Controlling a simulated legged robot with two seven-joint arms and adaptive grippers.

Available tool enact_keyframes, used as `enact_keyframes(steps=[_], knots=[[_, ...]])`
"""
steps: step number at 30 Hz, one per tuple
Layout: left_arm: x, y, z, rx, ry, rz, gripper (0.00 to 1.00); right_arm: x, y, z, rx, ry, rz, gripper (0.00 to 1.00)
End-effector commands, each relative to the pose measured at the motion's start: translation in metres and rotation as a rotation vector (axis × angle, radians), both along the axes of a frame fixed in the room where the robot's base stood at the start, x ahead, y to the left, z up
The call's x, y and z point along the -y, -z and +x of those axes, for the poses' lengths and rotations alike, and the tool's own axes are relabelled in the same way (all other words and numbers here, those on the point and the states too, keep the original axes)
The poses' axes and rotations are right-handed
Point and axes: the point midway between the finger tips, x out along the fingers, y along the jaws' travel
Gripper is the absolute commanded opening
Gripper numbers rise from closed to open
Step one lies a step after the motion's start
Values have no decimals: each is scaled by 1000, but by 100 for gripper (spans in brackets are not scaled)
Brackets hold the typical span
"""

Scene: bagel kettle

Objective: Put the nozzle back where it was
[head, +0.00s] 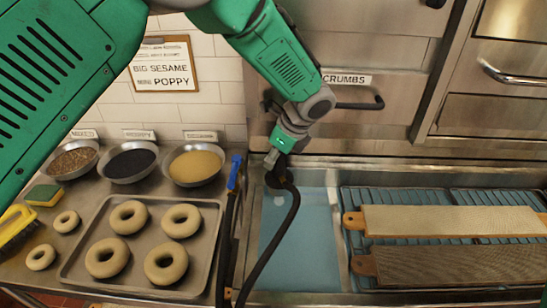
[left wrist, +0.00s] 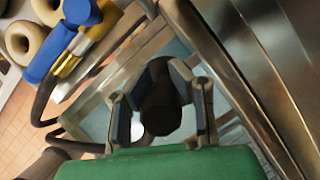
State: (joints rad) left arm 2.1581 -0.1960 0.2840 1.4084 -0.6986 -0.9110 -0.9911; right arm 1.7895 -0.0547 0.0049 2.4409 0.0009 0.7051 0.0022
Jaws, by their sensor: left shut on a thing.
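My left gripper (head: 277,162) is shut on the black nozzle (head: 277,180), over the blue-bottomed basin near its back left. A black hose (head: 283,235) curves down from the nozzle to the basin's front left edge. In the left wrist view, the two fingers of my left gripper (left wrist: 162,112) sit on either side of the dark, round nozzle (left wrist: 160,100). The place where the nozzle was before cannot be told from these frames. My right gripper is not in view.
A blue-handled fitting (head: 236,172) stands at the basin's left edge, left of the nozzle. The basin (head: 332,215) has wire racks with two long boards (head: 450,220) on its right. A tray of bagels (head: 82,268) and bowls of toppings (head: 195,182) are on the left counter.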

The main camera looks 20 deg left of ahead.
Motion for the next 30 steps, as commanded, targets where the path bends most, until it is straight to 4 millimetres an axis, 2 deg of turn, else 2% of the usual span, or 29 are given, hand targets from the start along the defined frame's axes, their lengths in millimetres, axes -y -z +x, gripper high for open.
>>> enact_keyframes(steps=[6, 7, 8, 9, 20, 23, 30], knots=[[0, 4, 0, 2, 1, 0, 0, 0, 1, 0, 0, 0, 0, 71], [0, 4, 0, 2, 0, -1, 28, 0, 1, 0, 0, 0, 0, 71], [0, 4, 1, 2, 0, -1, 38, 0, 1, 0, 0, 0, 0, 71], [0, 4, 1, 2, 0, -1, 41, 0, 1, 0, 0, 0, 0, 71], [1, 0, 0, 1, -1, 0, 41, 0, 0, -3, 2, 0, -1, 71], [6, -12, 0, 4, 1, 0, 41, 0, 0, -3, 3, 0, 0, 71], [26, -58, -4, 5, 0, 0, 41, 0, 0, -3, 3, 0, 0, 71]])
